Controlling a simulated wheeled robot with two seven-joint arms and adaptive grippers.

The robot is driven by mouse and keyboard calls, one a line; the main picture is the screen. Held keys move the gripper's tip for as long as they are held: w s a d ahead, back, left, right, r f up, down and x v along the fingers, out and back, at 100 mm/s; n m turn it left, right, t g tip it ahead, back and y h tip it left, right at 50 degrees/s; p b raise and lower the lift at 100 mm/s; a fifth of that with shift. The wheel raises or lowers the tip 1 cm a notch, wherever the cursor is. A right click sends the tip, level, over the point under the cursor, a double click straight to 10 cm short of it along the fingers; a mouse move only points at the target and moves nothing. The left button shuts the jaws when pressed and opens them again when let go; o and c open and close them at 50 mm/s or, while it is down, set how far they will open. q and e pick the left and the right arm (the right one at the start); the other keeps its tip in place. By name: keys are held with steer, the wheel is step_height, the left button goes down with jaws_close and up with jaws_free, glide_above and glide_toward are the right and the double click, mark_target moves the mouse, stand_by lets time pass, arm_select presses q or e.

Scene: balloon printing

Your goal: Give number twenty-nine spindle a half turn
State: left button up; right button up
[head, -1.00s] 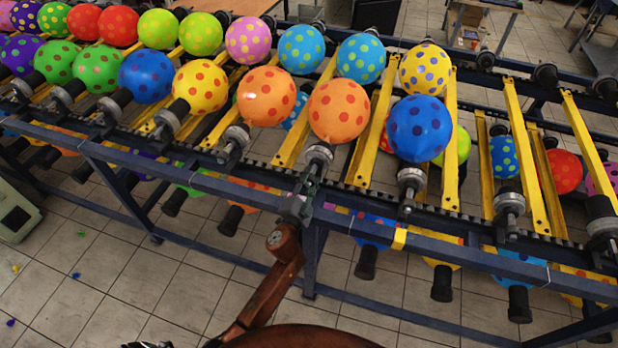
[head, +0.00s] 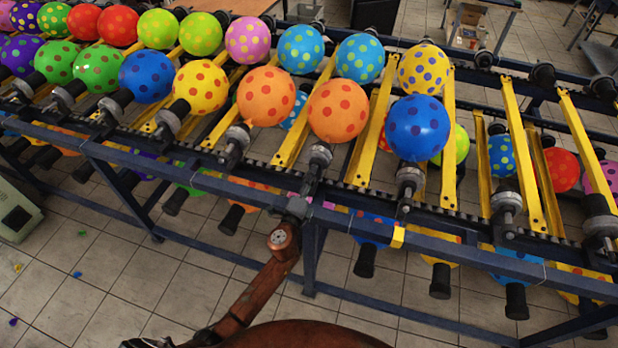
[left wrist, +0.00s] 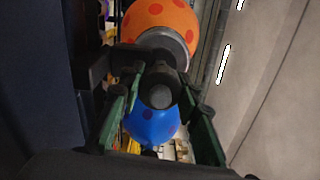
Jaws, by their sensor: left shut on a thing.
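An orange balloon with red dots (head: 338,108) sits on a spindle (head: 319,158) in the near row of the rack, and also shows at the top of the left wrist view (left wrist: 160,14). My left gripper (head: 307,192) is at the near end of this spindle, below the balloon. In the left wrist view its two green-padded fingers (left wrist: 160,88) stand on either side of the dark round spindle end (left wrist: 160,95) and are shut on it. I cannot read a number on the spindle. My right gripper is not in view.
A blue balloon (head: 418,128) stands on the neighbouring spindle to the right, another orange balloon (head: 265,96) to the left. Yellow bars (head: 372,130) separate the spindles. The rack's dark blue front rail (head: 455,262) runs just below the gripper. Tiled floor lies in front.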

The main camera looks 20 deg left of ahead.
arm_select(q)
steer(key=shift+f, duration=0.1)
stand_by(0.5)
steer(key=o, duration=1.2)
steer(key=shift+s, duration=0.1)
steer(key=s, duration=1.1)
steer(key=shift+s+a, duration=0.2)
steer(key=shift+s, duration=0.2)
